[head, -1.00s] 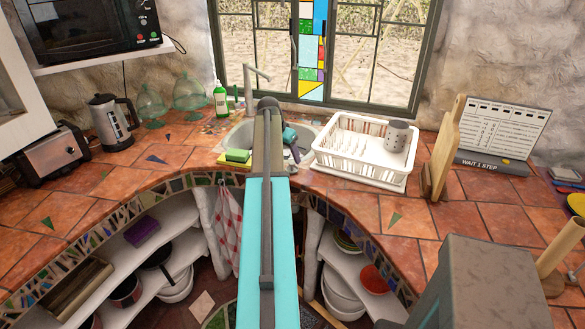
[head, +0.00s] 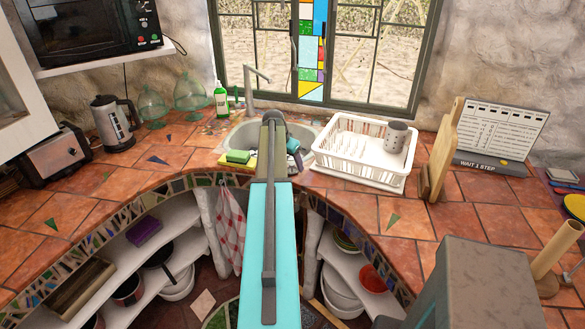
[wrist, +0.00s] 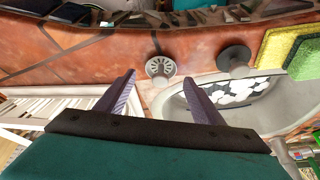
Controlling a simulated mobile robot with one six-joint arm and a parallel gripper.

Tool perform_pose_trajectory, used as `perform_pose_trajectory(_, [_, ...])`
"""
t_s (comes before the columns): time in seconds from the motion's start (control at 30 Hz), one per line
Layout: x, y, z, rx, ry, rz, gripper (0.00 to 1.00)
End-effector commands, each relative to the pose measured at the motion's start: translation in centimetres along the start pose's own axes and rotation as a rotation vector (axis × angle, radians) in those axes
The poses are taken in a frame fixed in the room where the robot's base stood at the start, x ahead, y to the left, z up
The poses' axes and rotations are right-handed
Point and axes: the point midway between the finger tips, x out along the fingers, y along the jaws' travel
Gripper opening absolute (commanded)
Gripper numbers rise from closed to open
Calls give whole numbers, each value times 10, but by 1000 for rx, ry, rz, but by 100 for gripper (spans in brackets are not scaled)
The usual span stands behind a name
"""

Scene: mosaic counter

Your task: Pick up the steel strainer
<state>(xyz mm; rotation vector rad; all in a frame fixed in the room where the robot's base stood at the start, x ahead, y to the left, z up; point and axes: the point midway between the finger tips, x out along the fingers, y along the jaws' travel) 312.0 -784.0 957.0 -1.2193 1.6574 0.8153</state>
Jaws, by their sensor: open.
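The steel strainer (wrist: 160,67) is a small round grey piece with slots in its face and a short stem. In the wrist view it is on the terracotta counter beside the sink, just beyond the gap between my fingertips. My gripper (wrist: 158,79) is open, with one finger to each side of that gap and nothing held. In the head view my arm reaches to the sink's front edge and hides the strainer and most of the gripper.
A dark round stopper (wrist: 235,56) lies right of the strainer. Yellow and green sponges (head: 237,156) are by the sink (head: 243,134). A white dish rack (head: 360,148) stands right of the sink, with a grey cup (head: 396,137) in it.

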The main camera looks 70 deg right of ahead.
Motion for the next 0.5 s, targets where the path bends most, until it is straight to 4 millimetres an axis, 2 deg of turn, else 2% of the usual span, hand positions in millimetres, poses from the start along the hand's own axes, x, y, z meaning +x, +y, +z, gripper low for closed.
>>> perform_pose_trajectory(0.2, [16,0,-1,0,-1,1,62])
perform_pose_trajectory(0.5, [19,0,0,0,1,0,62])
